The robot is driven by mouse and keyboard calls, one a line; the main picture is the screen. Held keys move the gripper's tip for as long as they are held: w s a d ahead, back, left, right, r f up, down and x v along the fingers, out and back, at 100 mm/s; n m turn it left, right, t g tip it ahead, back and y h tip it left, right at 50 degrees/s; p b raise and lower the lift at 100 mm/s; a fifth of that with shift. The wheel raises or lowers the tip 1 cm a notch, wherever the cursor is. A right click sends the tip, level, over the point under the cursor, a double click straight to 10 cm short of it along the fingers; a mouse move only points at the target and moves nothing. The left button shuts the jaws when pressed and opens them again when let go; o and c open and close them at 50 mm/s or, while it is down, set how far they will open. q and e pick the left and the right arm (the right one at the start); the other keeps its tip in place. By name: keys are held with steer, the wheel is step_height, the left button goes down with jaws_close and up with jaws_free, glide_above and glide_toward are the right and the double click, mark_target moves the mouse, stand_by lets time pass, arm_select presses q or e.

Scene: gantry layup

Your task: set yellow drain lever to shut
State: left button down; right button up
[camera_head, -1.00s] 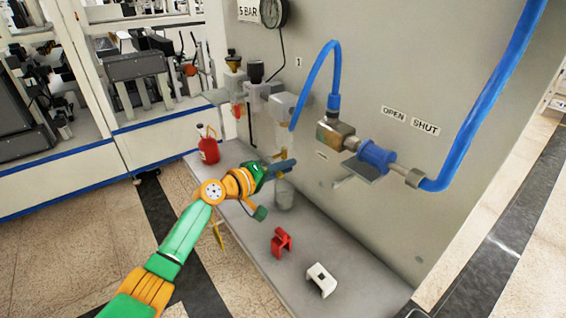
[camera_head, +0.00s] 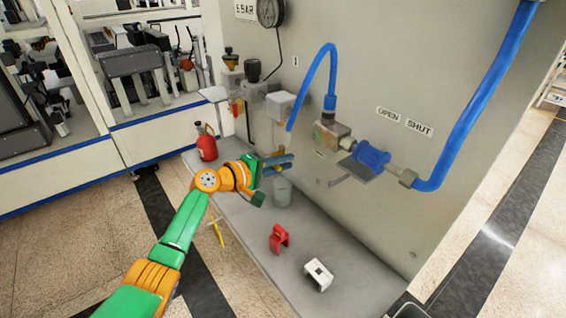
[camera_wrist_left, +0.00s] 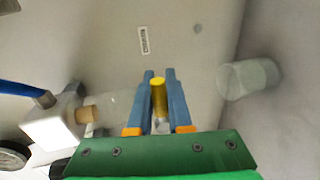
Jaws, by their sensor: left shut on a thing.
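My left gripper (camera_head: 279,163) is at the filter assembly, just above a clear beaker (camera_head: 281,193). In the left wrist view its blue fingers (camera_wrist_left: 159,97) are closed on a yellow lever (camera_wrist_left: 158,96), whose rounded end shows between them. The clear filter bowl (camera_wrist_left: 117,106) is just left of the fingers in that view. The fingers hide most of the lever in the head view, and I cannot tell its exact setting. My right gripper is not in view.

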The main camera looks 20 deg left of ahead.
arm_select(q)
steer(key=shift+r, duration=0.1)
steer(key=c, duration=0.9)
jaws_free()
steer(key=shift+o, duration=0.2)
steer(key=v, duration=0.7)
steer(key=shift+b, duration=0.4)
